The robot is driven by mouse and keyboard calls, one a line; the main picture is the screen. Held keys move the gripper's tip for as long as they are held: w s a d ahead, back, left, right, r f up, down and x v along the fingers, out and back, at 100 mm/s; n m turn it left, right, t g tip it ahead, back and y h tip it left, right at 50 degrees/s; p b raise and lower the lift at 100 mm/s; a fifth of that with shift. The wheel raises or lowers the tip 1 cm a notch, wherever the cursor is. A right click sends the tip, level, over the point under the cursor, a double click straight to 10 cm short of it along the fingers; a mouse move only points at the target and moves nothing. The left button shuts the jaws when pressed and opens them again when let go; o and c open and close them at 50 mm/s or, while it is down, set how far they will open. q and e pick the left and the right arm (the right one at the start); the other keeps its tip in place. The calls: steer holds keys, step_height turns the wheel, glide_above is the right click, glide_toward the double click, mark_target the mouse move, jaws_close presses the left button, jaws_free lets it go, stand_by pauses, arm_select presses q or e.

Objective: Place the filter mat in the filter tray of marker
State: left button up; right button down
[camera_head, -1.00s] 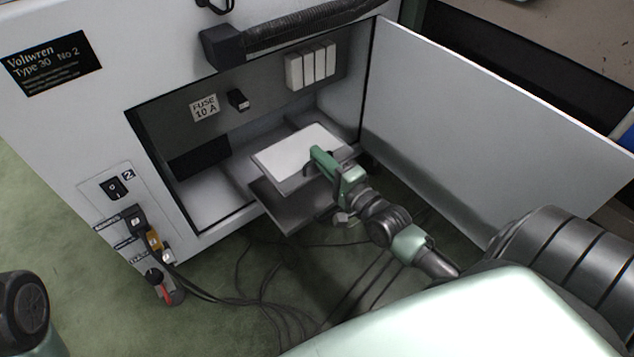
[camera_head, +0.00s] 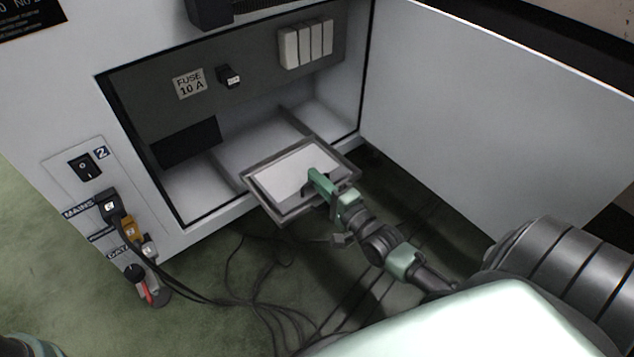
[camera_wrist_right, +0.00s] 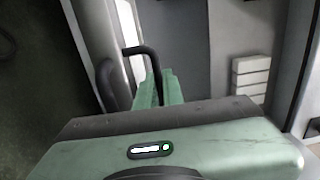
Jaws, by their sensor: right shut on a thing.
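The filter mat (camera_head: 285,174) is a pale grey rectangular panel. It lies within the outline of the dark-framed filter tray (camera_head: 338,155), which sticks out of the open cabinet's lower edge. I cannot tell whether the mat rests on the tray floor or hovers just above it. My right gripper (camera_head: 316,182) is shut at a dark grip on the mat's near right part. In the right wrist view the green fingers (camera_wrist_right: 158,88) show beside a dark bent handle (camera_wrist_right: 143,50).
The open cabinet door (camera_head: 490,110) stands to the right of my arm. A switch (camera_head: 85,167) marked 2 and plugs (camera_head: 118,215) are at left. Loose cables (camera_head: 255,285) lie on the floor.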

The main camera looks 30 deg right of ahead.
steer(key=c, duration=1.8)
jaws_free()
steer(key=shift+r, duration=0.1)
